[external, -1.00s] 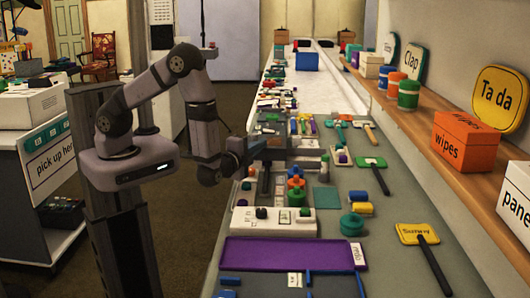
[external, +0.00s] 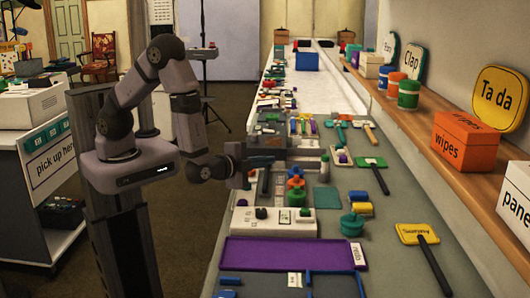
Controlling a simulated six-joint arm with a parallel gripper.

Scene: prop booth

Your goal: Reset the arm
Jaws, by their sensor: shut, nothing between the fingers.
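My gripper (external: 264,161) is at the end of my arm, over the left edge of the long counter (external: 390,205). It points right, towards the counter. It is shut with nothing in it. The fingers are small and dark against the counter's items, so their exact height above the surface is hard to tell. My arm is bent, with its elbow raised high and its forearm hanging down to the wrist.
Near the gripper are a white block with knobs (external: 245,222), an orange and green stacked piece (external: 296,190) and a teal pot (external: 352,224). A purple tray (external: 285,253) lies nearer. A shelf (external: 415,110) with boxes runs along the right. The aisle floor is clear.

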